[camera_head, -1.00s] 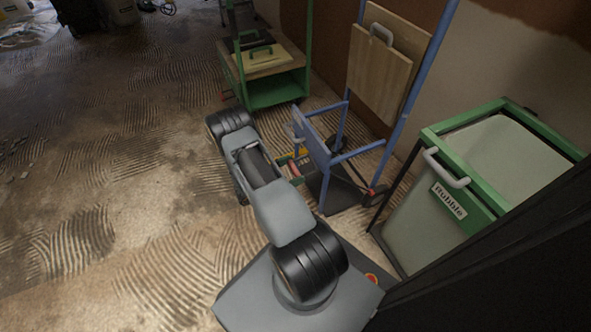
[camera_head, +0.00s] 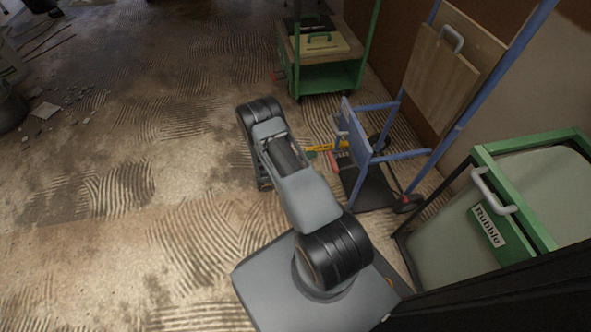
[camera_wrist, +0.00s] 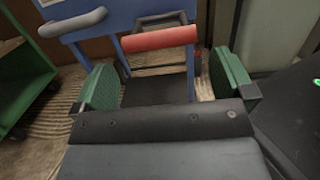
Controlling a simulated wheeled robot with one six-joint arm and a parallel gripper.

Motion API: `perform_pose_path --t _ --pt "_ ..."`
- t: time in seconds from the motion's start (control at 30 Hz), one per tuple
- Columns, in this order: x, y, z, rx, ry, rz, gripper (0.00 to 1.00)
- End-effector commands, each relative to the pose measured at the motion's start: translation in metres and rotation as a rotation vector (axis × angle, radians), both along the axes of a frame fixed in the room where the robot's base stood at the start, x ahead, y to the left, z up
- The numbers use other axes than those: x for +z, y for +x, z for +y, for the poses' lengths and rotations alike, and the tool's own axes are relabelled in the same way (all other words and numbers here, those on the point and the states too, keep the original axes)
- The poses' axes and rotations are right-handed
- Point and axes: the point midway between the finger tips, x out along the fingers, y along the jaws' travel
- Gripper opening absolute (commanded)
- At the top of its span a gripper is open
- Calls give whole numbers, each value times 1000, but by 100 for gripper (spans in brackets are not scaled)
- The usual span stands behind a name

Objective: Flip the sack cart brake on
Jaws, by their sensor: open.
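The blue sack cart (camera_head: 372,152) stands right of my arm, with a black toe plate near the floor. Its blue frame (camera_wrist: 128,43) fills the upper middle of the wrist view. A red bar (camera_wrist: 158,38), which looks like the brake lever, lies across the frame; a small red part (camera_head: 333,162) shows in the head view. My gripper (camera_wrist: 166,80) is open, with a green pad on each side. The red bar appears ahead of the pads and between them sideways, with nothing gripped. In the head view my arm hides most of the gripper.
A green trolley (camera_head: 330,75) stands behind the cart. A grey bin with a green frame and a "Rubble" label (camera_head: 488,225) is at the right. A wooden board (camera_head: 440,80) leans by the wall. The floor at left is largely clear.

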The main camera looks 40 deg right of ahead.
Motion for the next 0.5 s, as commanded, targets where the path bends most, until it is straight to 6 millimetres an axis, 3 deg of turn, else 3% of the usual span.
perform_pose_path --t 0.2,0.5 --pt "-5 17 41 9 0 1 100" --pt "-11 29 73 8 3 3 100"
